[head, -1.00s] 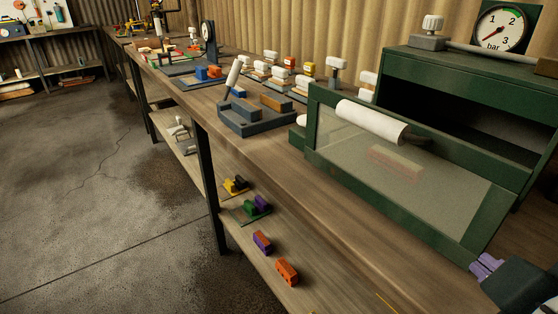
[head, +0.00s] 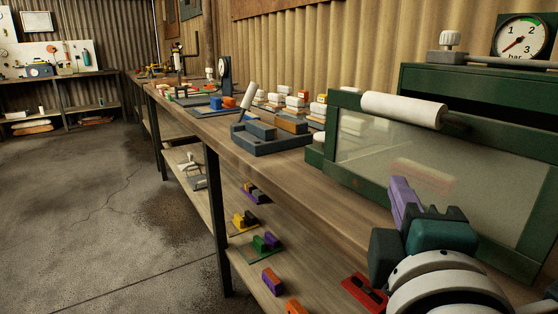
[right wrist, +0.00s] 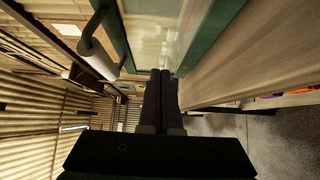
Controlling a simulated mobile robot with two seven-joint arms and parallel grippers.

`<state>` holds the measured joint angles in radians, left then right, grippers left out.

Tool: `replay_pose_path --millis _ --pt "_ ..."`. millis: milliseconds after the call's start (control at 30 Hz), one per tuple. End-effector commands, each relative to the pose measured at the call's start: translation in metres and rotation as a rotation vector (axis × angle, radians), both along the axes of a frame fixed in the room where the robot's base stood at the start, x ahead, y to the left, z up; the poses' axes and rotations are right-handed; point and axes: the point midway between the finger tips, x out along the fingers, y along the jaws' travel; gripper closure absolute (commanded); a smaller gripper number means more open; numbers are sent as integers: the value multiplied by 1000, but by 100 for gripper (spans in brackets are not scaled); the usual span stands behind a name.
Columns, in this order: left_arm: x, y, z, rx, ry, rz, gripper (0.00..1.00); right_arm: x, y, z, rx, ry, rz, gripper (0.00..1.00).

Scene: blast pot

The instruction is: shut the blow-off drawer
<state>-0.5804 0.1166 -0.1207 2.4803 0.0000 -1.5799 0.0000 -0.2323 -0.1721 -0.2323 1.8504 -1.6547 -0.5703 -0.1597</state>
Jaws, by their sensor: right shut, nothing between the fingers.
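The blow-off drawer appears to be the green-framed front (head: 332,132) with a clear window and a white roller handle (head: 402,108) along its top. It stands at the right of the bench, forward of the green cabinet (head: 420,76), whose dark opening shows above it. My right gripper (head: 402,192) has purple fingers, closed together and empty, in front of the window's lower part. In the right wrist view the fingers (right wrist: 161,75) point along the green frame (right wrist: 208,45), with the handle (right wrist: 98,58) to the left. Contact cannot be told. My left gripper is not in view.
A pressure gauge (head: 522,37) and a white knob (head: 450,40) sit on the cabinet. A grey fixture (head: 270,140) stands on the bench (head: 300,174) left of the drawer. Small colored blocks lie on the lower shelf. The bench strip before the drawer looks clear.

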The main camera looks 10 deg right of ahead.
Motion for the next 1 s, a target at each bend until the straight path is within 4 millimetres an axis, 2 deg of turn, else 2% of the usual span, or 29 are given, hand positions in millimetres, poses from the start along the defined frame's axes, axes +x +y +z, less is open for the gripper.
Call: replay_pose_path --millis 67,200,333,867,1000 --pt "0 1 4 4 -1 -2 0 16 -6 3 -1 -3 0 100" --pt "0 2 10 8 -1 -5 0 23 -27 2 -2 0 -1 100" --pt "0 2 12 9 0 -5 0 27 -38 1 0 0 0 100" --pt "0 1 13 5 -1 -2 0 29 -45 -1 0 0 -1 100" --pt "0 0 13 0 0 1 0 33 -54 0 0 -1 0 100"
